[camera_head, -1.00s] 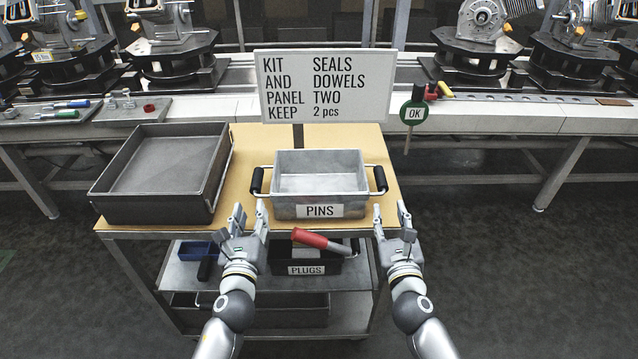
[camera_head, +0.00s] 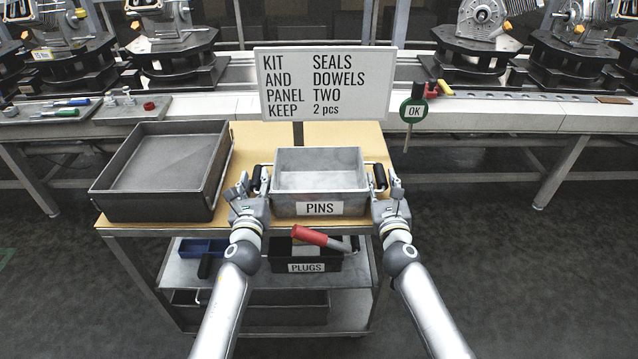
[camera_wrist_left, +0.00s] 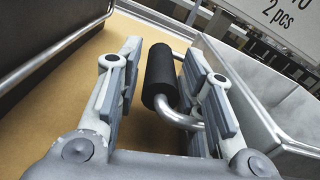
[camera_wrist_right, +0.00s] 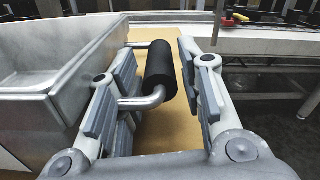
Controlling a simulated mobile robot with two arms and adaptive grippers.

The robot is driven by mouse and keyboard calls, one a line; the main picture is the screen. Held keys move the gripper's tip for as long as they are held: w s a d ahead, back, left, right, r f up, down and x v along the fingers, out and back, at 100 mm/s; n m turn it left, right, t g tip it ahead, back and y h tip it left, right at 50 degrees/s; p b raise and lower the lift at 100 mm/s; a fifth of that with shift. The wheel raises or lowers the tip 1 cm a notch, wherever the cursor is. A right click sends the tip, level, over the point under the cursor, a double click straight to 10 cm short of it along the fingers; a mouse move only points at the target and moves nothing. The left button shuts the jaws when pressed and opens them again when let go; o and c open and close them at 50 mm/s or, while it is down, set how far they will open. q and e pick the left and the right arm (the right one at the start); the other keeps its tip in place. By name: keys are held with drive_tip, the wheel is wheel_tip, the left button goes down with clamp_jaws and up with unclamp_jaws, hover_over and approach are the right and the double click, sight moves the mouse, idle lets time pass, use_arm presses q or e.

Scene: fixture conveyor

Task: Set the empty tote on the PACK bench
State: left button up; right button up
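An empty light-grey metal tote (camera_head: 320,183) labelled PINS stands on the tan top of a cart. It has a black-gripped handle on each side. My left gripper (camera_head: 250,184) is at the tote's left handle; in the left wrist view the black grip (camera_wrist_left: 159,76) lies between its open fingers (camera_wrist_left: 163,85). My right gripper (camera_head: 386,182) is at the right handle; in the right wrist view the black grip (camera_wrist_right: 160,70) lies between its open fingers (camera_wrist_right: 158,85). I see gaps beside both grips, so neither gripper is closed on them. No bench marked PACK shows.
A dark empty tray (camera_head: 165,212) sits left of the tote on the cart top (camera_head: 247,150). A sign (camera_head: 325,84) stands behind the tote. A PLUGS bin (camera_head: 306,268) and red-handled tool (camera_head: 308,236) are on the shelf below. A conveyor (camera_head: 500,118) runs behind.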

use_arm(q)
drive_tip(key=shift+w, duration=0.2)
use_arm(e)
drive_tip(key=shift+w, duration=0.25)
use_arm(q)
drive_tip(key=shift+c, duration=0.2)
use_arm(e)
drive_tip(key=shift+c, duration=0.2)
use_arm(q)
clamp_jaws()
use_arm(e)
clamp_jaws()
use_arm(q)
drive_tip(key=shift+r, duration=0.2)
use_arm(e)
drive_tip(key=shift+r, duration=0.25)
